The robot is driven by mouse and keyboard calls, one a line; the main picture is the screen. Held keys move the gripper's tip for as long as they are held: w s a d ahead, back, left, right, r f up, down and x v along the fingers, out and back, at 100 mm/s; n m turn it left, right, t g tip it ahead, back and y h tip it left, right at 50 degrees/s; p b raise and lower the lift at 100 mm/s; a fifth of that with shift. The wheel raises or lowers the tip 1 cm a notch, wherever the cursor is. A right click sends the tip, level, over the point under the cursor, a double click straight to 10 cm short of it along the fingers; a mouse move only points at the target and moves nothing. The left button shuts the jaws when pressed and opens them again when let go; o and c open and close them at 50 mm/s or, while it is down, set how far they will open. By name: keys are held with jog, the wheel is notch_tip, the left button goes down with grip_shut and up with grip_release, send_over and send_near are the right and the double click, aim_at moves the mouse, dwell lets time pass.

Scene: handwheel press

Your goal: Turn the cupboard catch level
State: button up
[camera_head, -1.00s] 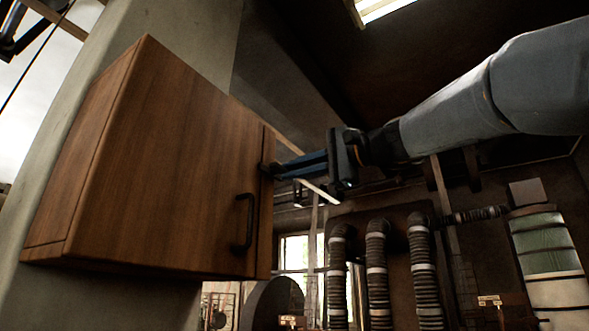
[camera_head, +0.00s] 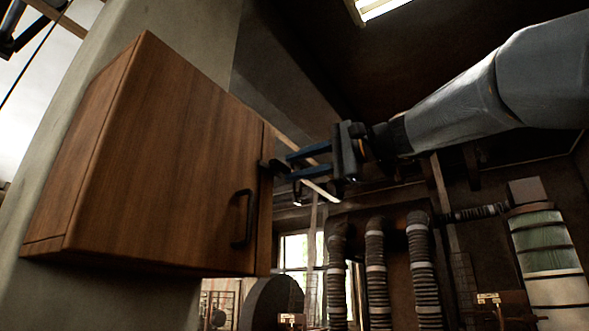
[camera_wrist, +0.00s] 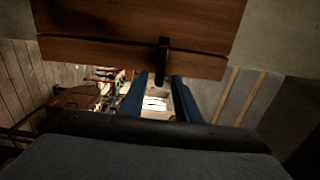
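The wooden cupboard (camera_head: 150,160) hangs on the wall at the left in the head view, its door shut. The dark catch (camera_head: 266,170) sits at the door's right edge. In the wrist view the catch (camera_wrist: 163,58) is a dark bar lying across the seam between door and side strip, about square to it, so it looks roughly level. My gripper (camera_head: 282,168) is just right of the catch in the head view. Its two blue fingers are apart, and in the wrist view their tips (camera_wrist: 160,78) lie just below the catch with nothing between them.
A black door handle (camera_head: 243,220) stands lower on the door, left of the catch. Ribbed hoses (camera_head: 377,270) and a banded cylinder (camera_head: 545,255) are in the background at the right. Open space lies right of the cupboard.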

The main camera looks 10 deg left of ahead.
jog(key=b+v, duration=0.2)
jog(key=v, duration=0.5)
jog(key=shift+a, duration=0.1)
jog(key=w+d+f+m+h, duration=0.15)
jog(key=w+f, duration=0.25)
jog(key=f, duration=0.7)
jog(key=w+d+f+m+t+h, duration=0.1)
jog(key=w+d+f+h, duration=0.25)
jog(key=f, duration=0.65)
jog(key=w+d+f+m+h, duration=0.15)
jog(key=w+f, duration=0.25)
jog(key=f, duration=0.7)
jog(key=s+d+f+n+g+h, duration=0.1)
jog(key=s+d+f+h, duration=0.15)
jog(key=f, duration=0.85)
jog(key=s+d+f+n+g+h, duration=0.1)
jog(key=d+f+h, duration=0.25)
jog(key=f, duration=0.65)
jog(key=s+d+f+n+g+h, duration=0.2)
jog(key=s+d+f, duration=0.3)
jog(key=s+f, duration=0.6)
jog(key=s+d+f+n+g+h, duration=0.2)
jog(key=s+d+f+n, duration=0.2)
jog(key=s+f, duration=0.6)
notch_tip(320, 180, down, 7)
jog(key=shift+s+d+f+n, duration=0.1)
jog(key=shift+s+d+n, duration=0.25)
jog(key=shift+d, duration=0.35)
